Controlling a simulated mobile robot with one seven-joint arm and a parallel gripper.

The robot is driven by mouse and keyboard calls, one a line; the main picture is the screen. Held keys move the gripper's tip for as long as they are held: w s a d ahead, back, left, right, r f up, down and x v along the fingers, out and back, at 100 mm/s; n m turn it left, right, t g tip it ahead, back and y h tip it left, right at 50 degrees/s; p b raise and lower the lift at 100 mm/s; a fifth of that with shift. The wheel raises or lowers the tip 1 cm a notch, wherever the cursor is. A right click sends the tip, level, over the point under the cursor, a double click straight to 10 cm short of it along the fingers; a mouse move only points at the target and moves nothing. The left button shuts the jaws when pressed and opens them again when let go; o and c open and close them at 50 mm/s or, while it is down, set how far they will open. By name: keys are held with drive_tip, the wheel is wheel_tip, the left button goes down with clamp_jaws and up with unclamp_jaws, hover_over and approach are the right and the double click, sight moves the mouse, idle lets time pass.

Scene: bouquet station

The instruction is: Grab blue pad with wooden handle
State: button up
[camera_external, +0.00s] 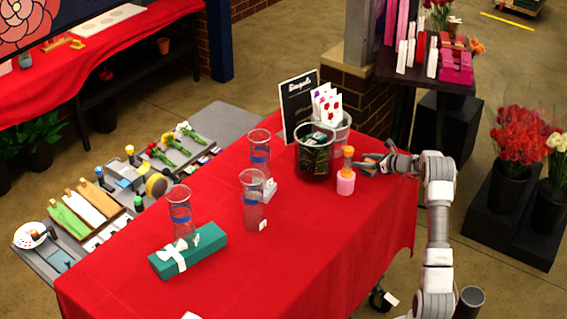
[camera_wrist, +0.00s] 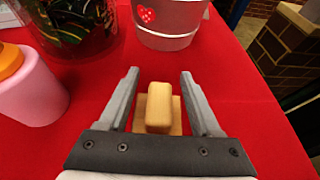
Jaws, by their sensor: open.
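A wooden handle (camera_wrist: 160,103) on a flat tan base shows in the wrist view, low on the red tablecloth. No blue is visible on it there, so the pad underneath is hidden. My gripper (camera_wrist: 158,75) is open, with one finger on each side of the handle and red cloth visible in the gaps. The fingers appear apart from it. In the external view my gripper (camera_external: 366,165) is at the right edge of the table, just right of the pink bottle, and mostly hides the pad.
A pink bottle with an orange cap (camera_external: 346,180) stands close on the left. A dark glass container (camera_external: 315,160) and a metal bucket (camera_wrist: 170,22) stand beyond. Glass vases (camera_external: 252,205) and a green gift box (camera_external: 190,253) are farther left. The front right of the red table (camera_external: 330,235) is clear.

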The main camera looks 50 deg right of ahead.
clamp_jaws()
idle(0.3)
drive_tip(key=shift+r, duration=0.1)
